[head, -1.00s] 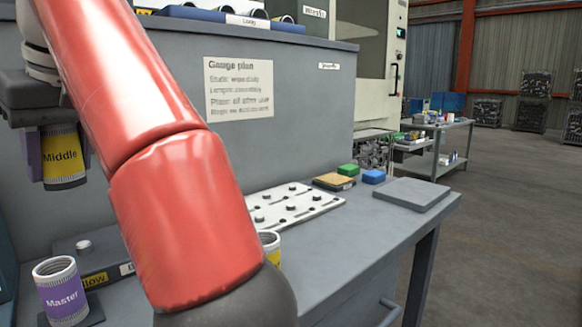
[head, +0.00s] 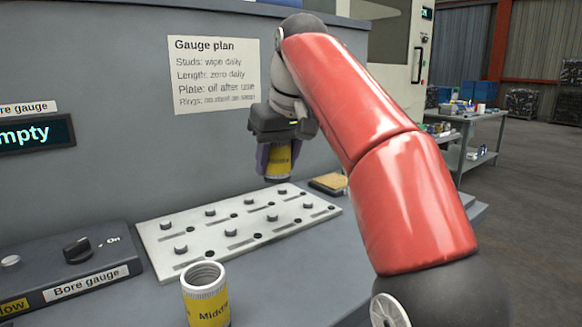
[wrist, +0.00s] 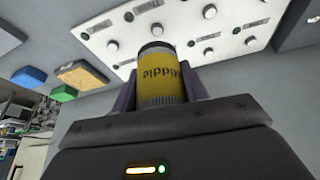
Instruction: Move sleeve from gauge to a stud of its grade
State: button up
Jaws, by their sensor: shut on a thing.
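My gripper (head: 278,160) is shut on a yellow-banded sleeve (head: 279,163) marked "Middle". It holds the sleeve above the far right part of the white stud plate (head: 160,247), apart from it. In the wrist view the sleeve (wrist: 161,80) sits between the purple fingers, with studs of the plate beyond it. The plate carries two rows of short grey studs, all bare where I see them. The bore gauge (head: 90,282) at the left has a knob, and its display (head: 30,136) reads "mpty", its start cut off. A second yellow "Middle" sleeve (head: 205,295) stands upright in front of the plate.
A notice (head: 215,75) titled "Gauge plan" is on the grey panel behind. A tan-topped block (head: 328,183) lies by the plate's right end. In the wrist view, blue (wrist: 29,77) and green (wrist: 57,112) blocks lie beside it. My red arm covers the bench's right side.

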aim_at(272, 215)
jog(key=shift+w+a+f, duration=0.3)
jog(key=shift+w+f, duration=0.2)
jog(key=shift+f, duration=0.15)
jog(key=shift+w+a+f, duration=0.25)
jog(key=shift+w+f, duration=0.2)
jog(key=shift+f, duration=1.6)
jog(key=shift+f+b, duration=1.7)
jog(key=shift+f, duration=0.2)
jog(key=o, duration=1.3)
jog(key=p+v, duration=0.2)
jog(key=v, duration=0.6)
jog(key=shift+f, duration=0.1)
